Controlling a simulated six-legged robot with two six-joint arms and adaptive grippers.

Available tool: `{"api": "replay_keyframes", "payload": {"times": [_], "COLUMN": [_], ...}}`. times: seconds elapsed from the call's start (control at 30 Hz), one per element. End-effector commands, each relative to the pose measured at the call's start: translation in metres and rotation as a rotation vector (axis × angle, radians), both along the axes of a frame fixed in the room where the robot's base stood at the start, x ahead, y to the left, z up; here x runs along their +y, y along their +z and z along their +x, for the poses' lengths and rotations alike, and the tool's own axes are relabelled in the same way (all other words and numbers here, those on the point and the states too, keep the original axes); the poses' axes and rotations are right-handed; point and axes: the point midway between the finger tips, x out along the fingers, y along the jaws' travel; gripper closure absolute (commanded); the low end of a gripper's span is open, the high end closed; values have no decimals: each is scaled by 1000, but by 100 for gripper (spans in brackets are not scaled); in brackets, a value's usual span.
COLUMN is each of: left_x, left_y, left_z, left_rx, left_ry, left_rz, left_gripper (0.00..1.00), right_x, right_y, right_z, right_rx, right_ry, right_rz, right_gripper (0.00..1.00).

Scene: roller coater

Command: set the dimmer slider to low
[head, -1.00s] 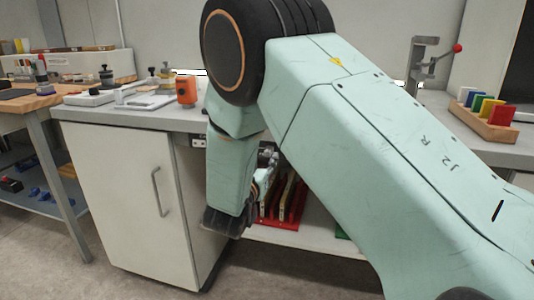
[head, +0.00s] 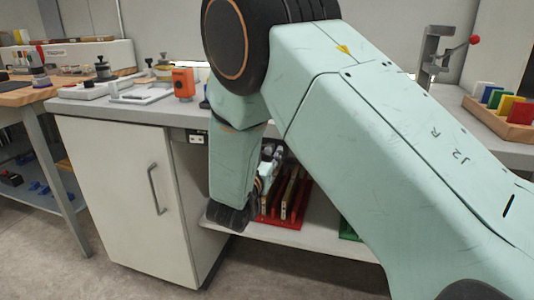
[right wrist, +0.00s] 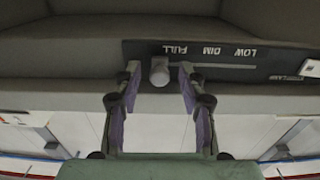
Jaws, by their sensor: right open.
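The dimmer slider's knob (right wrist: 159,72), a pale rounded stub, shows in the right wrist view on a dark panel (right wrist: 225,73) under the counter. The panel's lettering appears upside down, with FULL nearest the knob, then DIM, then LOW farther right. The knob stands at the FULL end. My right gripper (right wrist: 159,88) is open, one finger on each side of the knob, with small gaps seen. In the head view, my right arm hides the slider and most of that gripper (head: 271,160). My left gripper is not in view.
The grey counter (head: 130,107) runs above the panel. A white cabinet (head: 125,190) stands left of my arm. A red rack (head: 282,221) sits on the lower shelf (head: 300,240). An orange device (head: 183,83) and a block holder (head: 500,122) stand on the counter.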

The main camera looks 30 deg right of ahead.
Motion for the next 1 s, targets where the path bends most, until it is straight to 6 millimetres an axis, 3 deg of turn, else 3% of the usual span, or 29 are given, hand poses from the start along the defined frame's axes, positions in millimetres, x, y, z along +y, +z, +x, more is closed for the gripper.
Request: {"api": "replay_keyframes", "payload": {"times": [0.07,0.53,1.0], "left_x": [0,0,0], "left_y": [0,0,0], "left_z": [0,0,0], "left_rx": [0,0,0], "left_ry": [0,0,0], "left_rz": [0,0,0], "left_gripper": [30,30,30], "right_x": [0,0,-1], "right_y": [1,0,1], "right_z": [0,0,1], "right_rx": [0,0,-1], "right_ry": [0,0,0], "right_rz": [0,0,-2], "right_gripper": [59,99,100]}}
